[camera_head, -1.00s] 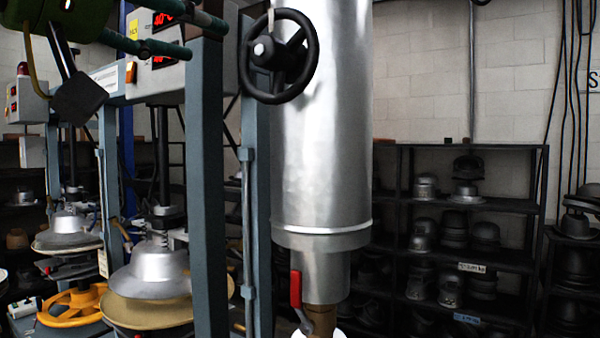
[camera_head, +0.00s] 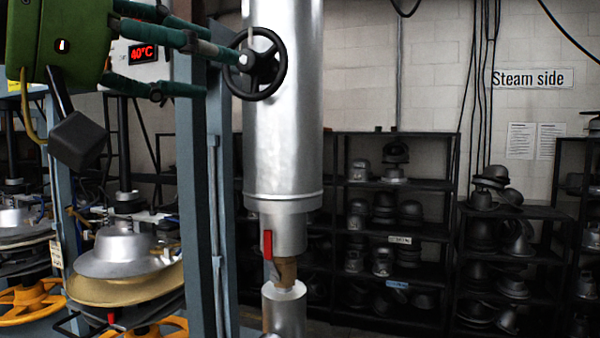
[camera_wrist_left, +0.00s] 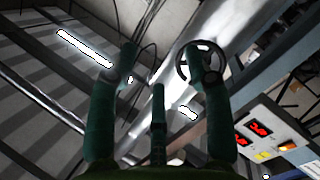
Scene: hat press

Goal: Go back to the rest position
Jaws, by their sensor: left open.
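My left gripper (camera_head: 215,62) comes in from the upper left in the head view, with a green body and dark green fingers spread open. It holds nothing that I can see. Its fingertips overlap the left part of a black handwheel (camera_head: 272,68) on the silver cylinder (camera_head: 284,135); I cannot tell whether they touch it. In the left wrist view, the fingers of my left gripper (camera_wrist_left: 160,70) are wide apart and empty. The handwheel (camera_wrist_left: 184,64) shows partly behind the right-hand finger there. My right gripper is in neither view.
Blue-grey press posts (camera_head: 200,200) stand below the gripper. Hat presses with a silver form (camera_head: 125,250) and a yellow wheel (camera_head: 30,298) are at the left. A red-handled valve (camera_head: 267,243) sits under the cylinder. Dark shelves (camera_head: 445,232) of hat forms stand at the back, below a "Steam side" sign (camera_head: 532,78).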

